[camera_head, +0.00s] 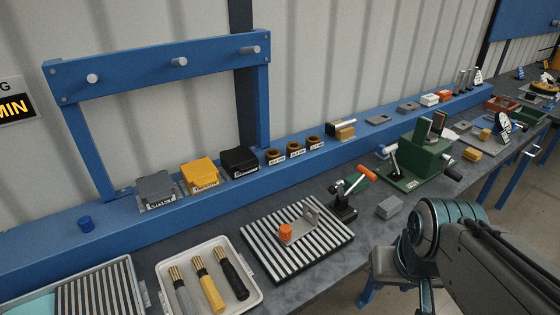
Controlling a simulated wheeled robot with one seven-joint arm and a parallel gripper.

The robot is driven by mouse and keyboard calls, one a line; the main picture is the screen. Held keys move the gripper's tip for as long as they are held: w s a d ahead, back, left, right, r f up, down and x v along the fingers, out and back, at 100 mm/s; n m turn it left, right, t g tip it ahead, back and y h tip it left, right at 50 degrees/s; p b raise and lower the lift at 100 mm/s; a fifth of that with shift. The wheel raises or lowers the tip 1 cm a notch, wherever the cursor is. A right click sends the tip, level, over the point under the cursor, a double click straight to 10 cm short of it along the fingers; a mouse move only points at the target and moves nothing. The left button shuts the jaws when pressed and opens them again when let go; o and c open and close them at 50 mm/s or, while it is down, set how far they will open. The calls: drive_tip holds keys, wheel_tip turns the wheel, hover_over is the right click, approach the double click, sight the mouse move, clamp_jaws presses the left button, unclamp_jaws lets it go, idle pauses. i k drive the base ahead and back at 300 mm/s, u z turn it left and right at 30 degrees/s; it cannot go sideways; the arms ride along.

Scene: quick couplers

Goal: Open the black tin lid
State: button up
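The black tin (238,161) sits on the raised blue shelf along the back of the bench, at the right end of a row of three tins. It has a white label on its front, and its lid looks shut. A yellow tin (199,174) and a grey tin (155,188) stand to its left. My arm shows at the lower right, well away from the black tin. My gripper cannot be made out in this view.
A blue frame with pegs (160,66) stands behind the tins. Several brown rings (295,149) stand right of the black tin. In front lie a white tray of brushes (255,296), a slotted plate (262,255), a toggle clamp (345,200) and a green machine (420,160).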

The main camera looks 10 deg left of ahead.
sight(240, 159)
drive_tip(key=k, duration=0.55)
drive_tip(key=u, duration=0.7)
drive_tip(key=i, duration=0.5)
drive_tip(key=u, duration=0.05)
